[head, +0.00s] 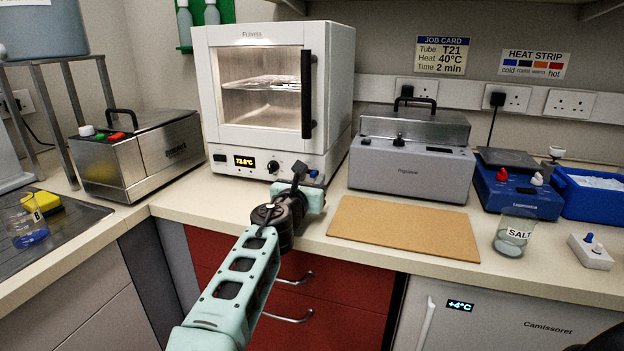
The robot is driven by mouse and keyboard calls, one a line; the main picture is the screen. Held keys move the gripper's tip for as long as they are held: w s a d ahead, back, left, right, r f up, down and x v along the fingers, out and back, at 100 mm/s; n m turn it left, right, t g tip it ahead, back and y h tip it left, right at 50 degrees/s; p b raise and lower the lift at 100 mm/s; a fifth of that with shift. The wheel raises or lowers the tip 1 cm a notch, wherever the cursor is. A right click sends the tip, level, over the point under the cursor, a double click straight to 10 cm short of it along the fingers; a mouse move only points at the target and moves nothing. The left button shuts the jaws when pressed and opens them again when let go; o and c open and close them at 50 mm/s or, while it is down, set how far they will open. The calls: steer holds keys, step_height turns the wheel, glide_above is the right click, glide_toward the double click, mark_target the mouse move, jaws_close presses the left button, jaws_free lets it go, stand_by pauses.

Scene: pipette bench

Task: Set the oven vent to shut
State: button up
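The white oven (273,95) stands at the back of the bench with its glass door closed and its inside lit. Its front panel has a lit display (244,161) reading about 73 °C, a black knob (272,167), and a small blue part (313,173) at the right. I cannot tell which control is the vent or how it is set. My gripper (299,170) is in front of the panel's lower right, between the knob and the blue part in the picture. Its fingers are dark and small, so I cannot tell whether they touch anything or are open.
A tan board (405,228) lies on the bench right of my arm. A grey lidded bath (412,170) stands behind it, and a beaker labelled SALT (514,235) to its right. A steel box (140,155) stands left of the oven. The oven door's black handle (308,95) sticks out above my gripper.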

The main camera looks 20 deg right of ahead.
jaws_close()
steer(key=shift+w+a, duration=0.6)
steer(key=shift+a, duration=0.25)
steer(key=shift+w+a, duration=0.55)
steer(key=shift+a, duration=0.25)
jaws_free()
steer(key=shift+a, duration=0.1)
steer(key=v, duration=1.7)
steer(key=shift+s, duration=0.15)
